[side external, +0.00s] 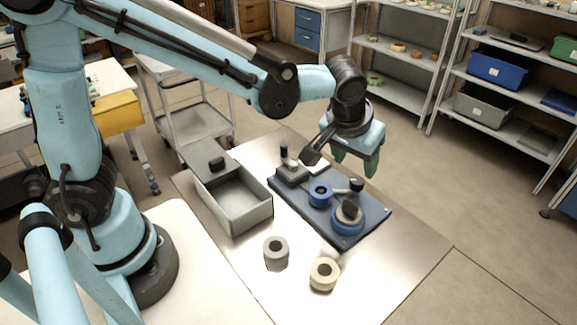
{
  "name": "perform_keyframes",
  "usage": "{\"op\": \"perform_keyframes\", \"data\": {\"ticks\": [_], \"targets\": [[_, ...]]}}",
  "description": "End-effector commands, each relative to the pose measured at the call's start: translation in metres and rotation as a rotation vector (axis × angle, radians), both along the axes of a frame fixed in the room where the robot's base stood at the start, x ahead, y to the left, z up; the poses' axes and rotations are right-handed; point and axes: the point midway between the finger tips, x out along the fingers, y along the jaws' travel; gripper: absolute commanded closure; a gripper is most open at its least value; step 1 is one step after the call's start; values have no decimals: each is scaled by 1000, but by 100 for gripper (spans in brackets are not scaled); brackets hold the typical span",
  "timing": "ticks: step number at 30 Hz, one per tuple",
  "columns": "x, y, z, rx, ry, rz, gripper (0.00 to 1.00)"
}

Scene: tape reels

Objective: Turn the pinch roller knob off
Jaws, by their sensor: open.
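A dark blue tape deck plate (376,220) lies on the metal-topped table. On it are a blue reel (320,189), a short black knob (357,184) and a round blue base with a dark upright knob (350,210). A grey block (292,174) with a black-topped post stands at its far left corner. I cannot tell which knob is the pinch roller knob. My gripper (356,166) points down, its green fingers apart and empty. It appears above the far right side of the plate, apart from the knobs; its exact height is unclear.
The table's near right (400,265) is bare. Shelves stand behind.

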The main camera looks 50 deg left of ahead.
Motion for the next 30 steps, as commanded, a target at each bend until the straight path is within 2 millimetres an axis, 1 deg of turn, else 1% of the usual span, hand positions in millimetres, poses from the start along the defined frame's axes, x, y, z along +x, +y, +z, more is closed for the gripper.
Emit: {"op": "perform_keyframes", "data": {"ticks": [3,9,15,20,28,30], "targets": [[8,1,-18,0,0,1,41],[18,4,-43,0,-1,0,41],[25,5,-59,0,-1,0,41],[27,5,-65,-1,-1,0,41],[27,5,-65,-1,-1,0,41],[27,5,-65,-1,-1,0,51]]}}
